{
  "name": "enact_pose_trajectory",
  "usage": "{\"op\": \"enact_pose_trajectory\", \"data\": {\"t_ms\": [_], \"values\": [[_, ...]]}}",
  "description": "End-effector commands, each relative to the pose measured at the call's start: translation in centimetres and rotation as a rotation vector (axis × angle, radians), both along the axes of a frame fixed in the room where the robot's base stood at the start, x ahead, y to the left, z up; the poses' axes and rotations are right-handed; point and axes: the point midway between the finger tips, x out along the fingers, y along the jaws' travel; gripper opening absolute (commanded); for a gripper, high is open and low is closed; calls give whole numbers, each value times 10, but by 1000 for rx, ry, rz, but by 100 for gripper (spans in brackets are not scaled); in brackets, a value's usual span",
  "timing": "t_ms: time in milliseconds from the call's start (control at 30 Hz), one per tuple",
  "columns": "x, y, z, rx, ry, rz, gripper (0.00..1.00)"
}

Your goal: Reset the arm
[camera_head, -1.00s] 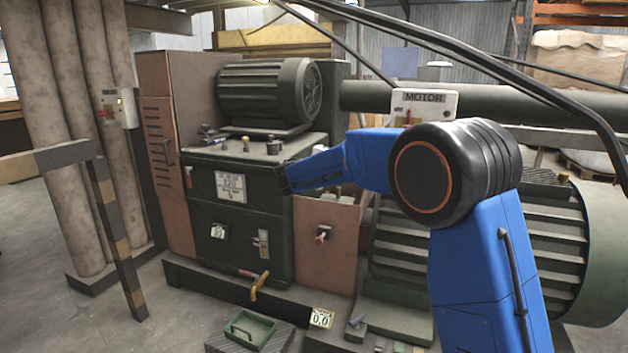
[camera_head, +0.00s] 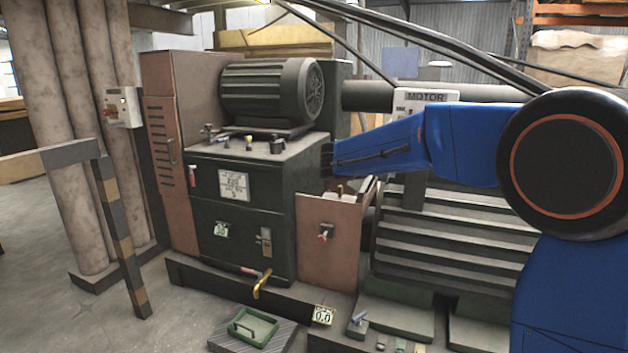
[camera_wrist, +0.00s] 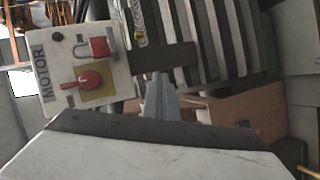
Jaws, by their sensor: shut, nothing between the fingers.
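My blue arm reaches in from the right in the head view, bent at a large black joint with an orange ring. My gripper (camera_head: 328,160) is at its left end, beside the right side of the dark green machine cabinet (camera_head: 240,215). In the wrist view my gripper (camera_wrist: 157,80) shows as narrow grey fingers, shut with nothing between them. They point toward the ribbed motor housing (camera_wrist: 205,40). I cannot tell whether anything is touched.
The MOTOR switch box (camera_wrist: 80,75) with a red knob and a padlock shows in the wrist view. A yellow-handled lever (camera_head: 262,285) and a green tray (camera_head: 252,325) are low in front. A striped post (camera_head: 120,230) stands left. Open floor lies at the lower left.

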Motion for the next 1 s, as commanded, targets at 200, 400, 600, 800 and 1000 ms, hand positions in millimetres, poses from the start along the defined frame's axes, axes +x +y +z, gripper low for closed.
{"op": "enact_pose_trajectory", "data": {"t_ms": [200,400,600,800,1000], "values": [[-86,-60,-12,157,90,-87,0],[-165,-94,-32,309,159,-148,0],[-244,-113,-56,467,212,-195,0],[-318,-118,-84,632,249,-226,0],[-387,-110,-114,799,268,-243,0]]}}
